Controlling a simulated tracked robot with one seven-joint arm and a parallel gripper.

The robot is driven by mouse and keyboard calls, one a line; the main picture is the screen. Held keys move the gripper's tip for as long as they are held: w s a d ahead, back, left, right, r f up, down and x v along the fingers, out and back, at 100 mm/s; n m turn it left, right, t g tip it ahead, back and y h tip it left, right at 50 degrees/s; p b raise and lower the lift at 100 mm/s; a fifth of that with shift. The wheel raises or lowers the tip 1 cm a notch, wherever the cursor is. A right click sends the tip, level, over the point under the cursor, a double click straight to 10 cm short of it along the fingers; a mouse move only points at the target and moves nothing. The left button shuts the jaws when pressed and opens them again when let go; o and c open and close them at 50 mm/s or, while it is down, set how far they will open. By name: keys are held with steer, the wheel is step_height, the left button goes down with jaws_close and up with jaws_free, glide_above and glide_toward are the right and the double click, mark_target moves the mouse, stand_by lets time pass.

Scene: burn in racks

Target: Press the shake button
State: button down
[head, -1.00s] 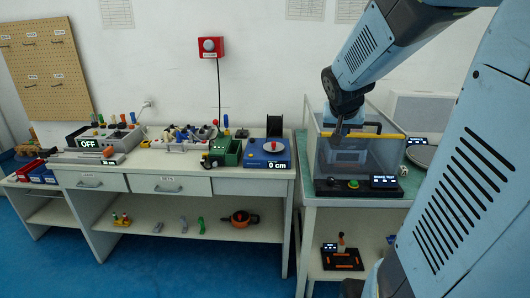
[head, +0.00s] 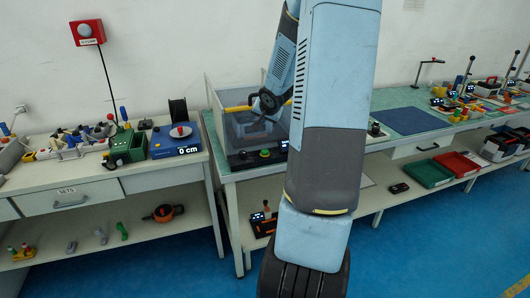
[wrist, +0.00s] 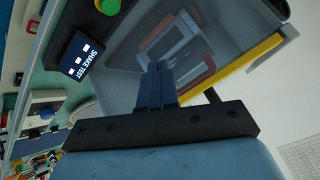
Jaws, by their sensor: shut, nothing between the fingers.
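The shake tester is a clear-walled box (head: 232,128) with a yellow bar along its top edge, on the green-topped bench. A green button (head: 265,153) sits on its dark front panel beside a small display. In the wrist view the green button (wrist: 107,6) is cut off at the top edge, and the display reading SHAKE TEST (wrist: 80,55) is beside it. My gripper (wrist: 160,68) is shut and empty, in front of the clear wall in the wrist view and apart from the button. In the head view my arm hides part of the box, and my fingertips are hard to make out.
Right of my arm lie a blue mat (head: 411,121), a green tray (head: 428,173) and a red tray (head: 457,164). Blue floor is clear in front at right.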

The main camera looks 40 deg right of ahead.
mark_target(266, 152)
steer(key=shift+w+d+f+m+t+y, duration=0.2)
steer(key=shift+w+d+f+m, duration=0.05)
steer(key=shift+d+f, duration=0.45)
steer(key=shift+w+d+f+m+t+y, duration=0.2)
steer(key=shift+d+f+m, duration=0.05)
steer(key=shift+d+f, duration=0.4)
steer(key=shift+a+f, duration=0.1)
steer(key=shift+f, duration=4.3)
steer(key=shift+f, duration=0.15)
steer(key=shift+f, duration=0.2)
